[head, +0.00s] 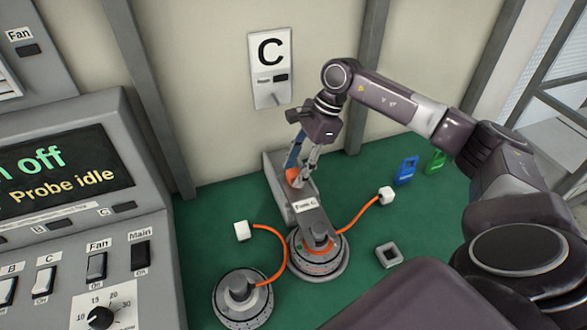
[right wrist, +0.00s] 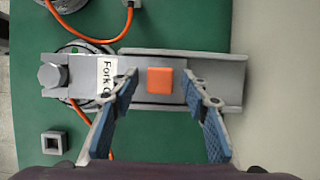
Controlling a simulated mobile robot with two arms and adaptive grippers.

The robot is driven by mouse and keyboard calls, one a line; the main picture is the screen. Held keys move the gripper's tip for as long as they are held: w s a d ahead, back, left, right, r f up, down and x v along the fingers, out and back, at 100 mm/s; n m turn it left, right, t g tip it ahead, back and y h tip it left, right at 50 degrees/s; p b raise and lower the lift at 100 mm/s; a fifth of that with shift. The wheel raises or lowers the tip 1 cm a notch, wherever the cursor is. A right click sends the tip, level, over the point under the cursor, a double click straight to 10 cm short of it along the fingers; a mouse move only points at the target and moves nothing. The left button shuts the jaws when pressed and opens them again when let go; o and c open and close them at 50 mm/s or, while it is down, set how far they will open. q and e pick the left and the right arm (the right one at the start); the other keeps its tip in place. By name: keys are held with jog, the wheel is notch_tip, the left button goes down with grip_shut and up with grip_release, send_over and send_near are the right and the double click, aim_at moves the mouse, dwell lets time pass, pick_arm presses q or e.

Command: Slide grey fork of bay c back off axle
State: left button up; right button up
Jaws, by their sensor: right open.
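The grey fork (head: 306,216), labelled "Fork C", lies with its front end at the round hub motor (head: 318,266) of bay C. In the right wrist view the fork (right wrist: 140,65) runs from its rail towards a hexagonal axle end (right wrist: 53,76). An orange block (right wrist: 160,81) stands up from the fork; it also shows in the head view (head: 292,177). My right gripper (head: 300,168) is open above the fork, its blue-padded fingers on either side of the orange block, with visible gaps in the wrist view. My left gripper is not in view.
A grey rail (right wrist: 222,80) carries the fork. A second hub (head: 243,297) stands front left, with an orange cable. A white connector (head: 386,195) and a grey square ring (head: 389,255) lie right. Blue (head: 406,168) and green (head: 435,161) pieces stand near the wall.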

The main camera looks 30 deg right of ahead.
jog(key=shift+a+f, duration=0.25)
jog(key=shift+f, duration=0.4)
jog(key=shift+w, duration=0.1)
grip_shut()
